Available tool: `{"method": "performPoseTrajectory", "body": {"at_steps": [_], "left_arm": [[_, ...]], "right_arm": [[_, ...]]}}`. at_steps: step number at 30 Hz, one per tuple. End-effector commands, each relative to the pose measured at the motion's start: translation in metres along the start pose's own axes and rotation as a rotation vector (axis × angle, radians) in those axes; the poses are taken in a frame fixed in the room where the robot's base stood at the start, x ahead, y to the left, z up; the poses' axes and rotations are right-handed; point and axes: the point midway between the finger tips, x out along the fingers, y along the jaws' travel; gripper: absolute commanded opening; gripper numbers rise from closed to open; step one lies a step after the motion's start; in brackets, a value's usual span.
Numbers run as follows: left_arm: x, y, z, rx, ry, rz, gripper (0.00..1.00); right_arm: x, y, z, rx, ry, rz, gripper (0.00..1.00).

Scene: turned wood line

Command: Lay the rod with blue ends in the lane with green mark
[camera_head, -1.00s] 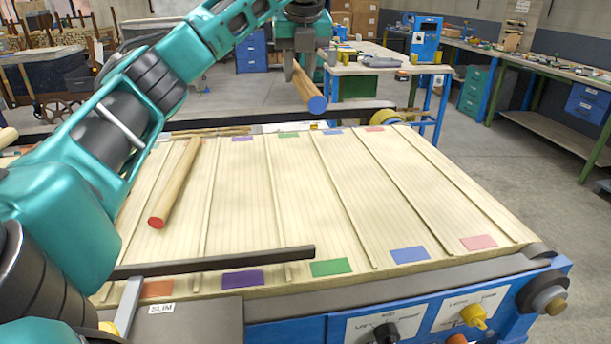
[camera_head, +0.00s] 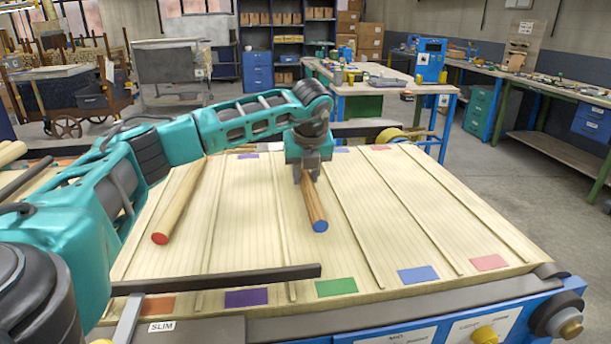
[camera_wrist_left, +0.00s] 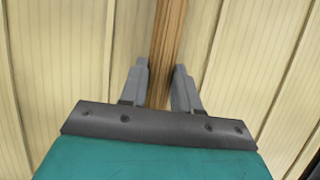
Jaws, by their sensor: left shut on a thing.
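The rod with blue ends (camera_head: 314,206) is a brown wooden rod whose near end face is blue; its far end is hidden by my gripper. My left gripper (camera_head: 306,177) is shut on it from above, the rod running between the fingers in the left wrist view (camera_wrist_left: 158,70). The rod is at the lane with green mark (camera_head: 336,287), between two raised strips and roughly along them. I cannot tell whether it touches the lane floor. The lane's far mark is hidden behind my gripper. My right gripper is not in view.
A rod with a red end (camera_head: 180,205) lies in a lane to the left. Purple (camera_head: 246,298), blue (camera_head: 418,274) and pink (camera_head: 488,262) marks show other lanes. A dark bar (camera_head: 215,279) crosses above the front left. The lanes to the right are empty.

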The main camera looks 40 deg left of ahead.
Motion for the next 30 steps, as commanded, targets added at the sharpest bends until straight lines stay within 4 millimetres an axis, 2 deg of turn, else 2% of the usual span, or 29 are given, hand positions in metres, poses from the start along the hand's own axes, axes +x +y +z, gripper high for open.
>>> {"method": "performPoseTrajectory", "body": {"at_steps": [13,14,15,22,30], "left_arm": [[0.0097,0.0,-0.0039,-0.001,-0.001,-0.001,0.0],[0.01,0.0001,-0.0041,0.0,0.0,-0.001,0.32],[0.009,0.0001,-0.0037,0.0,0.0,-0.001,0.36],[0.0088,0.0,-0.0036,0.0,0.0,-0.001,0.57],[0.0057,-0.0001,-0.0023,-0.001,-0.001,-0.001,0.57]], "right_arm": [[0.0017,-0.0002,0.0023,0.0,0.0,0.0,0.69],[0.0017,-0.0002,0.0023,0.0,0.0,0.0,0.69],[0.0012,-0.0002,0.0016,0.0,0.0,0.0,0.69],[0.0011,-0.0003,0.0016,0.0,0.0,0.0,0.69],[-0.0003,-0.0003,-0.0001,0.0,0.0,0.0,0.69]]}}
